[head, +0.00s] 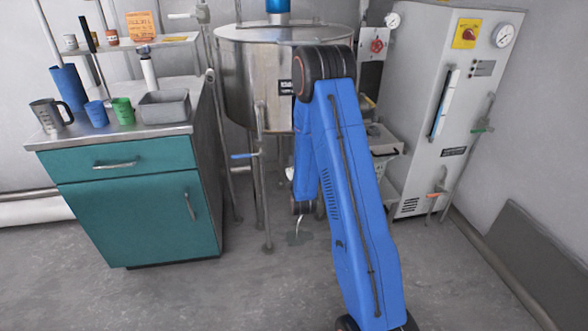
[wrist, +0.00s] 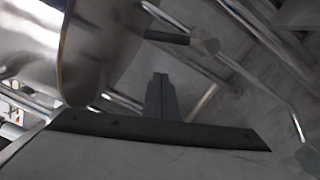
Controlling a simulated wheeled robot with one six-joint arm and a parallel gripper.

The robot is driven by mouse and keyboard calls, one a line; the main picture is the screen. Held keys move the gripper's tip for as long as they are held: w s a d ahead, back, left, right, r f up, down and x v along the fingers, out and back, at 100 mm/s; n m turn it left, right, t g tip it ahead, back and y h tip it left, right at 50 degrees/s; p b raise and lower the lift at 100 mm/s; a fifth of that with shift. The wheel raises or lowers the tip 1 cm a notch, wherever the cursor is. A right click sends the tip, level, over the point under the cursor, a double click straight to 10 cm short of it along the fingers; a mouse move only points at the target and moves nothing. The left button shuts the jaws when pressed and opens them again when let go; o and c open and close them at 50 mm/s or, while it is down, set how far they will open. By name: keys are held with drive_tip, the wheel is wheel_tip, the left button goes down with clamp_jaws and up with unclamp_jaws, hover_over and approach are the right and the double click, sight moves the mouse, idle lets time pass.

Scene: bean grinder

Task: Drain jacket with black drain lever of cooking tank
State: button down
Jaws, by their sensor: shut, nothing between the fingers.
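The cooking tank (head: 245,80) is a round steel vessel on legs, partly behind my blue arm in the head view. Its curved steel underside (wrist: 100,45) fills the upper left of the wrist view. A short dark bar, likely the black drain lever (wrist: 165,37), sticks out left from a grey pipe end in the wrist view. My gripper (wrist: 160,78) is shut and empty, with its tips just below that bar in the picture; a gap shows between them. In the head view my arm hides the gripper and the black lever.
A blue-handled valve (head: 244,156) sits by the tank's legs. A teal cabinet (head: 130,210) with cups and a tray stands left; a grey machine (head: 450,110) stands right. Steel pipes surround the gripper.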

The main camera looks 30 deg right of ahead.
drive_tip(key=shift+w+d+r, duration=0.25)
drive_tip(key=shift+d, duration=0.45)
drive_tip(key=shift+w+d+r, duration=0.2)
drive_tip(key=shift+d+r, duration=0.1)
drive_tip(key=shift+d, duration=0.45)
drive_tip(key=shift+w+d+r, duration=0.25)
drive_tip(key=shift+d, duration=0.45)
drive_tip(key=shift+s+d+r+m, duration=0.25)
drive_tip(key=shift+d+r+m, duration=0.15)
drive_tip(key=shift+d+m, duration=0.4)
drive_tip(key=shift+s+d+r+m, duration=0.2)
drive_tip(key=shift+d+r+m, duration=0.15)
drive_tip(key=shift+d+m, duration=0.4)
drive_tip(key=shift+a, duration=0.15)
